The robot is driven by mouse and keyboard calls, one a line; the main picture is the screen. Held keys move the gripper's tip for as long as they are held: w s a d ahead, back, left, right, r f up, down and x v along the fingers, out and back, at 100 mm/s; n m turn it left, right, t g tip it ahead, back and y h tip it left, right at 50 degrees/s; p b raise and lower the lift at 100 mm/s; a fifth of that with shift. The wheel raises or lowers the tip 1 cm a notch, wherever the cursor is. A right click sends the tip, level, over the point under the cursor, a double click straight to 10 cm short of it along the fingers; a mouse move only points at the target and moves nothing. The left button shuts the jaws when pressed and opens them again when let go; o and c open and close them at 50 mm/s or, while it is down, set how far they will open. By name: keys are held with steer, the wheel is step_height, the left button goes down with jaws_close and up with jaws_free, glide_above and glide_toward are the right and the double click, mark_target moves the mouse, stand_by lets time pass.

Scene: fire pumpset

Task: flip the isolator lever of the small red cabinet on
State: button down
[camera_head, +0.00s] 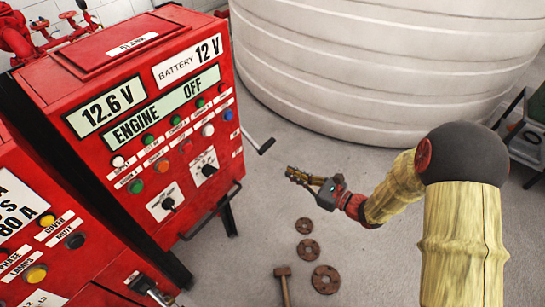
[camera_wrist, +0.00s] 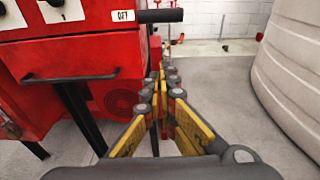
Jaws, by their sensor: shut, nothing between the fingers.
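The red cabinet (camera_head: 150,110) with the "ENGINE OFF" display stands on legs at centre left in the head view. A dark lever (camera_head: 262,145) sticks out from its right side. In the wrist view the lever (camera_wrist: 160,15) lies roughly level at the top, beside a small white label (camera_wrist: 122,16) on the red cabinet (camera_wrist: 60,50). My gripper (camera_head: 290,174) is right of and apart from the lever in the head view. In the wrist view the gripper (camera_wrist: 165,72) has its fingers together, empty, below the lever in the picture.
A second red cabinet (camera_head: 60,250) stands at the lower left. A large white tank (camera_head: 370,60) stands behind. Several round rusty flanges (camera_head: 325,279) and a hammer (camera_head: 283,272) lie on the floor. A black handle bar (camera_wrist: 70,77) juts from the cabinet front. Grey floor is open between cabinet and tank.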

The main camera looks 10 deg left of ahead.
steer(key=b+x, duration=0.3)
steer(key=x, duration=0.7)
steer(key=r, duration=0.4)
steer(key=shift+s+d+b, duration=0.25)
steer(key=shift+d+b, duration=0.1)
steer(key=shift+b, duration=0.05)
steer(key=shift+r+p, duration=0.1)
steer(key=shift+p, duration=0.2)
steer(key=shift+s+d+r+h+p, duration=0.15)
steer(key=shift+d+r+h+p, duration=0.2)
steer(key=shift+p, duration=0.45)
